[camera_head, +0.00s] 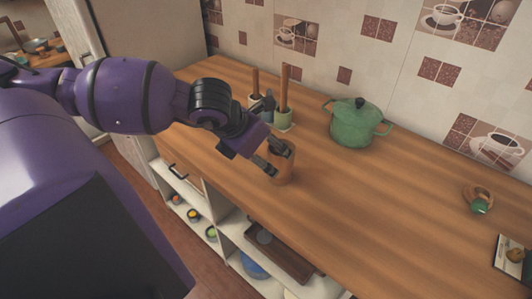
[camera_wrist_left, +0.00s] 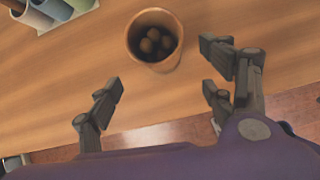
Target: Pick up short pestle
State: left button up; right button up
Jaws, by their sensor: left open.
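Two upright wooden sticks, one at the left (camera_head: 255,82) and a taller one at the right (camera_head: 285,88), stand in cups in a small holder (camera_head: 286,128) at the back. I cannot tell whether either is the short pestle. My left gripper (camera_head: 272,158) is open beside a wooden cup (camera_head: 288,170), with nothing between its fingers. In the left wrist view the cup (camera_wrist_left: 151,62) holds several dark round things and sits just beyond the open fingers of the left gripper (camera_wrist_left: 162,84). My right gripper is not in view.
A green lidded pot (camera_head: 354,128) stands behind and right of the wooden cup. A small brown ring-like thing with a green part (camera_head: 478,200) and a picture card (camera_head: 512,258) lie at the right. The wooden counter (camera_head: 390,220) between is clear. Open shelves are below its front edge.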

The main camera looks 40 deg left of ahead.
aim_at(255, 81)
jog(key=u, duration=1.25)
